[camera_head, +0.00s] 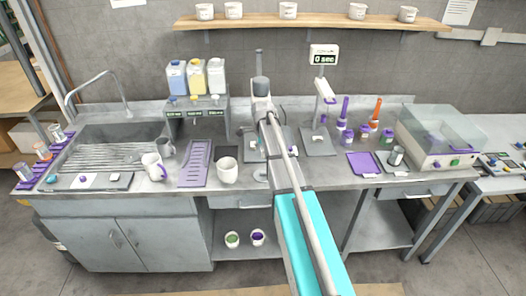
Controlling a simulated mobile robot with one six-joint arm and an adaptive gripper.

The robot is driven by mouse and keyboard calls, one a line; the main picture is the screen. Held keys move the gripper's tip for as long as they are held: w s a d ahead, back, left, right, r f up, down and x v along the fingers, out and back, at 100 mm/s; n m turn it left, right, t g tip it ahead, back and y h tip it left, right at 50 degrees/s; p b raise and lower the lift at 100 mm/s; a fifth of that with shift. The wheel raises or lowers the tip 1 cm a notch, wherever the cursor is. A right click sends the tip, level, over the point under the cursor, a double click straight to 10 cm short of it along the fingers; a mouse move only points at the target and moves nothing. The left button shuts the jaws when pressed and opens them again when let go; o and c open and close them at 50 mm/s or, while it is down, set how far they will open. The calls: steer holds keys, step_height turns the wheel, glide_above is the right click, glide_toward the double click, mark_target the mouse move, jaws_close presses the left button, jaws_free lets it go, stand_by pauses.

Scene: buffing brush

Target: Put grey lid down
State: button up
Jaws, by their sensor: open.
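My arm reaches from the bottom of the view up over the middle of the counter. My gripper (261,173) is small and mostly hidden behind my own arm, low over the counter right of a white cup (228,170). It is open, and I see nothing held in it. I cannot pick out a grey lid with certainty; it may be hidden behind the arm or too small to tell.
A sink (115,143) is at the left, with a white mug (153,166) and a purple ridged tray (196,163) beside it. Right of my arm are a scale (319,142), a purple mat (364,164) and a clear-covered machine (437,136). The front counter right of my arm has free room.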

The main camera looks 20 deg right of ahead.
steer(key=shift+r, duration=0.25)
stand_by(0.6)
steer(key=s+a+n, duration=0.7)
steer(key=s+n, duration=0.3)
steer(key=s, duration=0.2)
steer(key=s+a+n, duration=0.8)
steer(key=s+n, duration=0.3)
steer(key=s, duration=0.2)
steer(key=shift+s+a+n, duration=0.15)
steer(key=shift+a+n, duration=0.05)
steer(key=shift+n, duration=0.1)
steer(key=shift+f+b, duration=0.8)
steer(key=shift+f, duration=0.1)
